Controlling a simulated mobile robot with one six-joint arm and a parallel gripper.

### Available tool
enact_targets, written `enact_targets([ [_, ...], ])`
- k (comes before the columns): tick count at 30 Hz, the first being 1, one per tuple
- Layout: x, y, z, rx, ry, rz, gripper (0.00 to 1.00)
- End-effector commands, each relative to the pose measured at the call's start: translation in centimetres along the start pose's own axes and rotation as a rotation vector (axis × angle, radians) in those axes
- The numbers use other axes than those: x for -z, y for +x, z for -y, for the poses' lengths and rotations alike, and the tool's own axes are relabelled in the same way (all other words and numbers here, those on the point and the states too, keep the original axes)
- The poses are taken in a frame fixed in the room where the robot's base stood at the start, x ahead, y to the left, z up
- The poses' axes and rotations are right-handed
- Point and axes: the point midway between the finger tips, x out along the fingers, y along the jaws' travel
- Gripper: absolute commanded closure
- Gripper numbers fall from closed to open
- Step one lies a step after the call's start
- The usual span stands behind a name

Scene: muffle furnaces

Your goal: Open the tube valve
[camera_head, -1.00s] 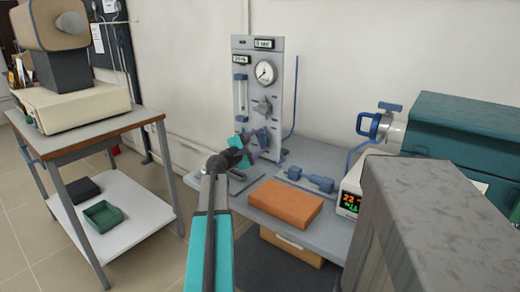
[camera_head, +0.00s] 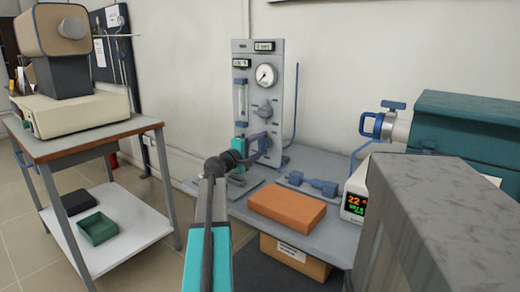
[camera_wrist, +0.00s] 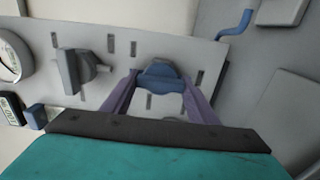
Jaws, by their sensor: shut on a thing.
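A grey upright panel (camera_head: 260,80) with a dial gauge stands on the bench in the head view. A blue valve handle (camera_wrist: 160,76) sits low on this panel. In the wrist view, the two purple fingers of my gripper (camera_wrist: 160,80) lie on either side of the handle, shut on it. In the head view my gripper (camera_head: 261,143) reaches the lower panel, and its fingers partly hide the handle. A grey knob (camera_wrist: 76,70) is beside the blue handle in the wrist view. Labels on the panel are too small to read.
An orange block (camera_head: 287,207) lies on the bench in front of the panel. Blue fittings (camera_head: 312,184), a display box (camera_head: 354,200) and a teal furnace (camera_head: 460,125) are to the right. A cart (camera_head: 120,128) stands at left.

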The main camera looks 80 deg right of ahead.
Motion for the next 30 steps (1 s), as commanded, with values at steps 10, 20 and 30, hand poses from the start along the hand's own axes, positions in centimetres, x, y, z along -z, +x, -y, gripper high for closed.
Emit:
enact_targets([
  [10,-0.35,0.01,0.30,0.006,0.009,0.008,0.69],
  [20,-0.17,0.01,0.13,0.003,0.006,0.004,0.28],
  [30,-0.11,-0.84,0.03,0.001,0.005,0.002,0.28],
])
